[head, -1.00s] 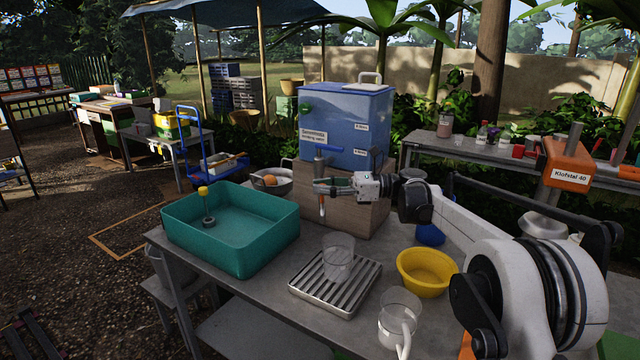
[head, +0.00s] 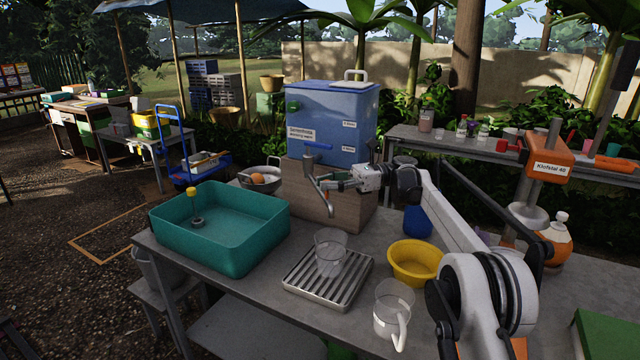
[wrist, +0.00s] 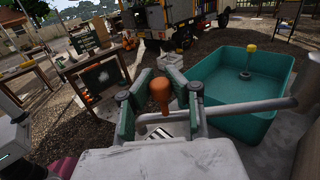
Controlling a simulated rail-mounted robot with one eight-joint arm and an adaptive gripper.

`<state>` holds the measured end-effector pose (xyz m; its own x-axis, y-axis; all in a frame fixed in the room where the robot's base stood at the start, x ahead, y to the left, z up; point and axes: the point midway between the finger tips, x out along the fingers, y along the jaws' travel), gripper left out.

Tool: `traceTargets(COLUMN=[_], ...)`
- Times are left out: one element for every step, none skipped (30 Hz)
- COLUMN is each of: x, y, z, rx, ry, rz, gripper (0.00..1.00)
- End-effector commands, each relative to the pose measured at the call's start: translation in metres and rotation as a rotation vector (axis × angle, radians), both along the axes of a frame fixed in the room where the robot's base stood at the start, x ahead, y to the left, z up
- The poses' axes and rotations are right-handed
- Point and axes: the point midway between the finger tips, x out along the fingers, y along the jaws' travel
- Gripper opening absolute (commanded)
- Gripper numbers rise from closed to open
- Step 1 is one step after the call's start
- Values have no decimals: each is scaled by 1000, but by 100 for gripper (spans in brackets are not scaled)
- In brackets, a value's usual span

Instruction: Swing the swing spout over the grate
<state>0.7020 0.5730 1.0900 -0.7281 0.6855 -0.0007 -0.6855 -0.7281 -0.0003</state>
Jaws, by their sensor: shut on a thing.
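The swing spout (head: 317,183) is a grey metal pipe below the blue lever tap on the blue tank. It slants down toward the front right in the head view, its lower end left of and above the grate's far right corner. My gripper (head: 334,182) is at the pipe. In the wrist view, the orange handle (wrist: 160,94) stands between my gripper's fingers, which are shut on it, and the spout pipe (wrist: 245,107) runs across to the right. The slatted metal grate (head: 298,283) lies on the table in front, with a clear cup (head: 330,262) standing on it.
A teal basin (head: 225,258) stands left of the grate. A yellow bowl (head: 414,274) and a clear jug (head: 392,312) are to its right. The blue tank (head: 335,118) sits on a wooden block (head: 345,213) behind. A pan (head: 258,176) is behind the basin.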

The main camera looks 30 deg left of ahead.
Motion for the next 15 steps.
traceTargets(x=[2,2,2,2,2,2,2,2,2,2,2,2,2,2,1], y=[-2,-2,-2,-2,-2,-2,-2,-2,-2,-2,-2,-2,-2,-2,-1], z=[0,0,0,0,0,0,0,0,0,0,0,0,0,0,0], rx=[-1,-1,-1,-1,-1,-1,-1,-1,-1,-1,-1,-1,0,0,0], ry=[-1,-1,-1,-1,-1,-1,-1,-1,-1,-1,-1,-1,0,0,0], rz=[-3,-3,-4,-4,-4,-4,-4,-5,-5,-5,-4,-4,-4,-4,-3], gripper=[0,0,0,0,0,0,0,16,21,25,29,35,39,39,39])
